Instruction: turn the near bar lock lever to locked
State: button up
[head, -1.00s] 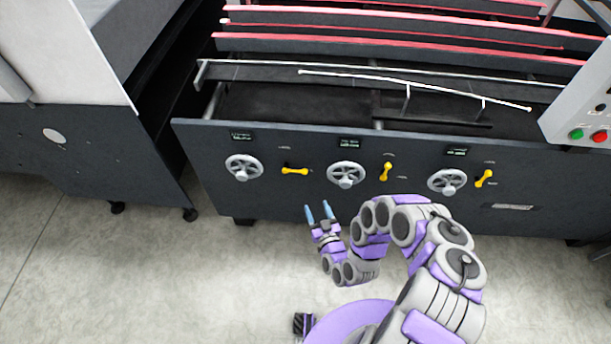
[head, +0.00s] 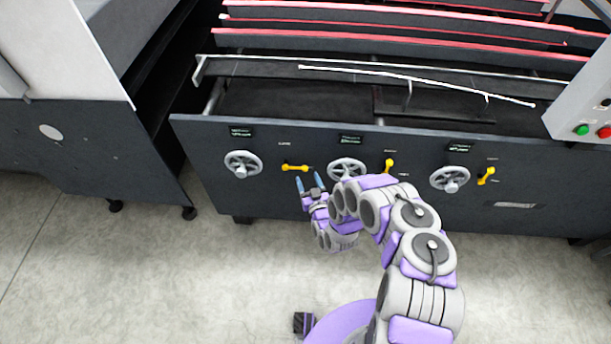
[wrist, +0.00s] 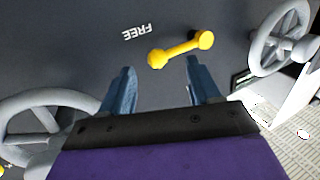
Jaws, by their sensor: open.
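Three yellow lock levers show on the dark front panel; I cannot read which is the near bar's. The left lever (head: 296,168) lies roughly horizontal between two handwheels. The middle lever (head: 389,166) and right lever (head: 486,175) stand nearly upright, the right one tilted. My gripper (head: 309,183) is open and empty, just below the left lever. In the wrist view the same lever (wrist: 181,49) lies just beyond the blue fingertips (wrist: 160,72), apart from them.
Grey handwheels stand beside the levers: the left one (head: 243,164), the middle one (head: 346,170), partly behind my arm, and the right one (head: 450,179). A control box with green and red buttons (head: 593,131) is at right. The concrete floor (head: 140,265) in front is clear.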

aim_at(295, 168)
jog(key=shift+b+x, duration=0.3)
jog(key=shift+x, duration=1.4)
jog(key=shift+c, duration=0.3)
jog(key=shift+d+r, duration=0.1)
grip_shut()
